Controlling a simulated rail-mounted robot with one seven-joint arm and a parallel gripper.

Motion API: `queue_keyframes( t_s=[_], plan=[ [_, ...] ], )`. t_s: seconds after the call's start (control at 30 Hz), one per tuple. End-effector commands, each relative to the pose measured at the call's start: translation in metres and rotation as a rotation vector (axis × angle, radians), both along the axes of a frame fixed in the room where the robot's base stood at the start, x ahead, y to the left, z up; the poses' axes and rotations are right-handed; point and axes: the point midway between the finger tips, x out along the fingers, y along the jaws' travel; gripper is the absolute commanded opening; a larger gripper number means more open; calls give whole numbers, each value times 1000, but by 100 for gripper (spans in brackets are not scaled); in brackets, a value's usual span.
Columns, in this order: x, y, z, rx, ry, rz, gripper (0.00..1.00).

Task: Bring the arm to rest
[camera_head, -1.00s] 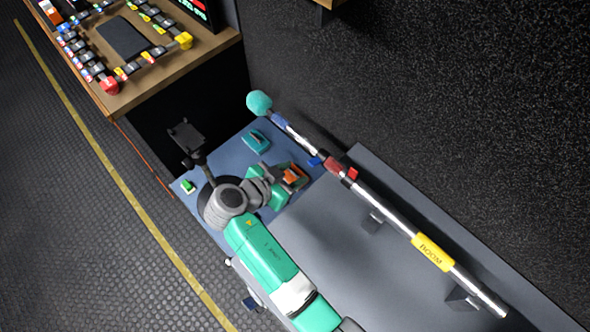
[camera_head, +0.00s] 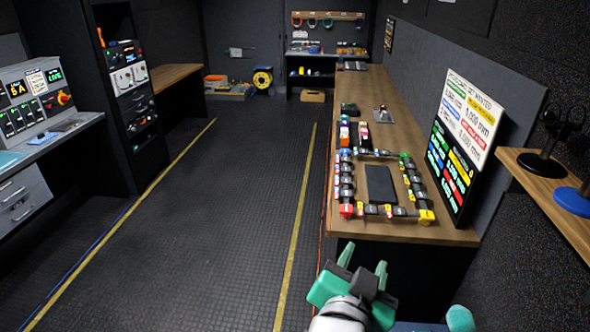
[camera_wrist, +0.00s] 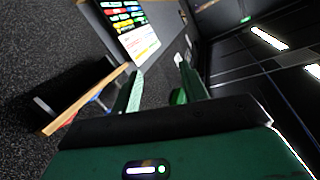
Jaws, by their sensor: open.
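My gripper (camera_head: 363,262) is at the bottom of the head view, just in front of the near end of the long wooden counter (camera_head: 458,234). Its two green fingers stand apart and point up and away from me. In the wrist view my gripper (camera_wrist: 157,80) shows its fingers spread with nothing between them. Most of my arm is below the frame of the head view.
A screen (camera_head: 455,165) and a sign (camera_head: 472,113) stand on the counter's right side. A wooden shelf (camera_head: 550,190) with a dark stand is at the right. The aisle floor (camera_head: 220,235) is clear. Consoles (camera_head: 40,105) line the left.

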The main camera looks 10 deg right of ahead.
Motion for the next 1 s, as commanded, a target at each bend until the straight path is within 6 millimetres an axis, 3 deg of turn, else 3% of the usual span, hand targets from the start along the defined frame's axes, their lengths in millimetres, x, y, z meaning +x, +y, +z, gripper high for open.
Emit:
queue_keyframes(
  t_s=[0.03,0.17,0.3,0.37,0.4,0.6,0.7,0.8,1.0],
  plan=[
    [-6,23,39,-56,-81,80,44],
    [-42,80,137,-233,-315,262,44],
    [-113,133,228,-430,-595,382,44],
    [-152,152,263,-511,-720,408,44],
    [-143,148,312,-500,-693,404,44],
    [-140,148,419,-486,-685,409,44],
    [-140,148,458,-481,-684,412,44],
    [-139,149,482,-479,-683,413,44],
    [-139,149,492,-475,-682,414,44]
  ],
)
